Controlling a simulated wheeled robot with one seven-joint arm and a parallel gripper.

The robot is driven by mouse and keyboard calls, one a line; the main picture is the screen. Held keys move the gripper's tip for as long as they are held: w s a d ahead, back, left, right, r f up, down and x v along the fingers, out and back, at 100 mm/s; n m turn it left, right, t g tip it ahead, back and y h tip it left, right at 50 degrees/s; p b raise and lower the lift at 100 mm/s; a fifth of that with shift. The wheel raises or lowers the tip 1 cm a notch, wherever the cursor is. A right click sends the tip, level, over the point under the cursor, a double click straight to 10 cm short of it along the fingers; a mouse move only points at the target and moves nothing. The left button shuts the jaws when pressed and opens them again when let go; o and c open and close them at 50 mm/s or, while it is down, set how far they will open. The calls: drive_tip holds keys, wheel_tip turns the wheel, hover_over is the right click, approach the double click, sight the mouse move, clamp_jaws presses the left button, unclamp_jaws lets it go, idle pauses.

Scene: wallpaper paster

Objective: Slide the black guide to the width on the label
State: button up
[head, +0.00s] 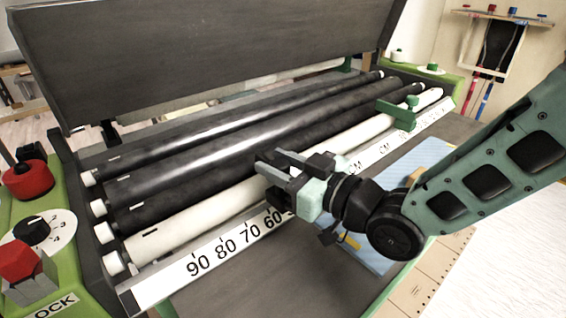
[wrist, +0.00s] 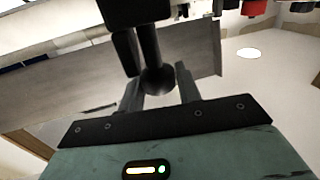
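My gripper (head: 285,172) is over the front of the machine, by the white roller and near the 60 mark. In the wrist view, the black guide (wrist: 150,45) shows as a dark stem with a round knob between my two fingers (wrist: 160,88). The fingers appear closed against both sides of the knob. In the head view the guide is mostly hidden by my gripper. The white scale strip (head: 160,284) reads 90, 80, 70, 60; my gripper and wrist cover the marks just right of 60. I cannot make out a label with a width.
A green guide (head: 398,113) stands farther right on the white roller (head: 200,207). A blue sheet (head: 425,160) lies below the scale, partly behind my arm. A red knob (head: 28,180) and a numbered dial (head: 38,233) are at the left end. A dark raised cover (head: 200,50) stands behind the rollers.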

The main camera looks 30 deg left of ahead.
drive_tip(key=shift+o, duration=1.3)
drive_tip(key=s+d, duration=0.3)
drive_tip(key=d, duration=1.4)
drive_tip(key=shift+s, duration=0.2)
